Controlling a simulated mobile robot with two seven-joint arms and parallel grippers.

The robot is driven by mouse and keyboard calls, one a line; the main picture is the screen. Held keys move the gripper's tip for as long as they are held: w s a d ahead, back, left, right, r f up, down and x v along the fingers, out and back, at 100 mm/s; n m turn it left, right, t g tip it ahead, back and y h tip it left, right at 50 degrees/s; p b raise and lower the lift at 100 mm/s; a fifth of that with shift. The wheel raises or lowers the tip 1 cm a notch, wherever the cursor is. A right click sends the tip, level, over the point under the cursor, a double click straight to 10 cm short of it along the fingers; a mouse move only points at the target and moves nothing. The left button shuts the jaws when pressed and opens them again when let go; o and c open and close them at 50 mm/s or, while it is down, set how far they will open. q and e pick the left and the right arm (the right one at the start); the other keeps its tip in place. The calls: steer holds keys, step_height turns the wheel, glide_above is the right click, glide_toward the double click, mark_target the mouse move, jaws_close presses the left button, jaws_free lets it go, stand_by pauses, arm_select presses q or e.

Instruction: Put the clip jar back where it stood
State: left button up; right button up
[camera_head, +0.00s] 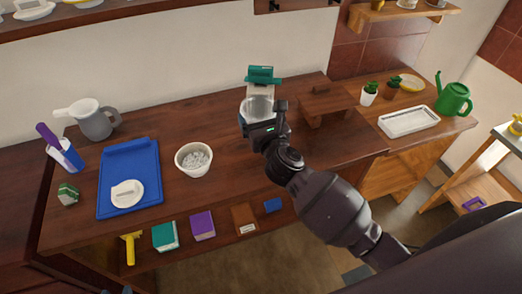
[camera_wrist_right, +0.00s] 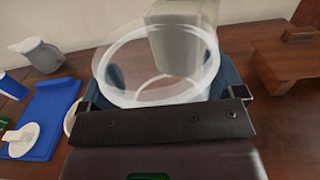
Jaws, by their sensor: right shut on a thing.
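The clip jar (camera_head: 257,107) is a clear round glass vessel near the back of the wooden counter. My right gripper (camera_head: 262,128) is shut on it from the front. In the right wrist view the jar's wide pale rim (camera_wrist_right: 158,62) rises just beyond my gripper (camera_wrist_right: 165,110). Whether its base touches the counter is hidden. Directly behind it stands a pale container with a teal top (camera_head: 263,76); its pale body shows through and beside the jar in the wrist view (camera_wrist_right: 185,45). Something blue shows beside the jar.
Left of the jar are a white bowl (camera_head: 183,170) of grey bits, a blue tray (camera_head: 130,165) and a grey jug (camera_head: 95,122). Right is a wooden stand (camera_head: 322,103), then small plants (camera_head: 368,92) and a white tray (camera_head: 408,121). Counter between bowl and jar is clear.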

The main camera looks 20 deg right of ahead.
arm_select(q)
steer(key=shift+w+d+f+b, duration=0.1)
steer(key=shift+w+f+b, duration=0.15)
steer(key=shift+f+b, duration=0.6)
steer(key=shift+w+f+b, duration=0.25)
steer(key=shift+f+b, duration=0.25)
steer(key=shift+b, duration=0.5)
steer(key=shift+w+d+f+b, duration=0.1)
steer(key=shift+w+f+b, duration=0.15)
steer(key=shift+f+b, duration=0.6)
arm_select(e)
steer(key=shift+f, duration=6.6)
arm_select(q)
steer(key=shift+b, duration=0.3)
arm_select(e)
steer(key=shift+f, duration=0.2)
steer(key=o, duration=0.8)
arm_select(q)
steer(key=shift+s, duration=0.1)
arm_select(e)
steer(key=shift+r, duration=0.1)
steer(key=shift+r, duration=0.15)
arm_select(q)
steer(key=shift+f, duration=0.15)
arm_select(e)
steer(key=s, duration=1.2)
steer(key=shift+d, duration=0.2)
